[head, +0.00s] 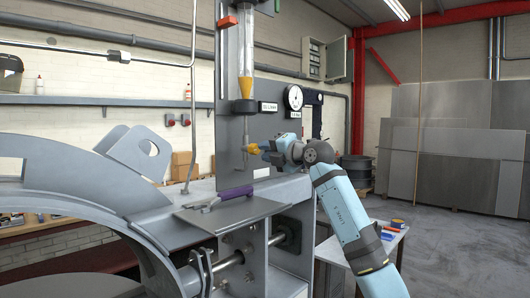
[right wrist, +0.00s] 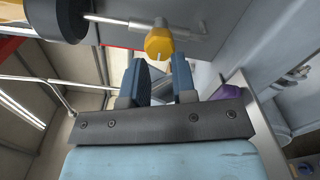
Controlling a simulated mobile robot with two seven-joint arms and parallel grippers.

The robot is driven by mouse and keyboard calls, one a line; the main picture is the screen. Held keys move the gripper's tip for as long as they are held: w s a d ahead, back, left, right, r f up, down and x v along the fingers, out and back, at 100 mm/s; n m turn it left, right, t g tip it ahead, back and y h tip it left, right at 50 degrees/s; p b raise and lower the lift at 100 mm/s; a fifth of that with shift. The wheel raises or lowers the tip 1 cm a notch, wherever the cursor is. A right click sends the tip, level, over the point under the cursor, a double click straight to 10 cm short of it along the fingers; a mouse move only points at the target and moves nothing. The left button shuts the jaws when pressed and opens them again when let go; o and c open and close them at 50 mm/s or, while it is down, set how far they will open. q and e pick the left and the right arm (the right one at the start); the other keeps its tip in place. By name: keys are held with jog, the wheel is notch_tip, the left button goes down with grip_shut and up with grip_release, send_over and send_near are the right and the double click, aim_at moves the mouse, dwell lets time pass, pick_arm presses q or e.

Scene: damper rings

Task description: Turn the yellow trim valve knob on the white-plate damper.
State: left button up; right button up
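The yellow knob (head: 253,149) sits on a thin metal pipe fitting in front of the grey panel (head: 235,130). It also shows in the right wrist view (right wrist: 159,43), with a white line on its face. My right gripper (head: 268,153) is right beside the knob. In the right wrist view its two blue fingers (right wrist: 160,68) are apart and empty, with the knob just past the fingertips, roughly between them. I cannot tell whether they touch it. A small white plate (head: 268,106) with dark lettering is on the panel above. My left gripper is not in view.
A clear tube with a yellow cone (head: 245,86) stands above the knob. A round gauge (head: 294,97) is to its right. A purple-handled tool (head: 236,193) lies on the grey ledge below. A small table (head: 388,248) stands at the right; the floor beyond is clear.

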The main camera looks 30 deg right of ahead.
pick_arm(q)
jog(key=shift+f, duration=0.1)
pick_arm(e)
jog(key=shift+s+d, duration=0.1)
jog(key=shift+s, duration=0.1)
pick_arm(q)
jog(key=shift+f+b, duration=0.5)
jog(key=shift+b, duration=0.05)
pick_arm(e)
jog(key=v, duration=0.5)
jog(key=shift+s+d, duration=0.1)
jog(key=shift+s, duration=0.25)
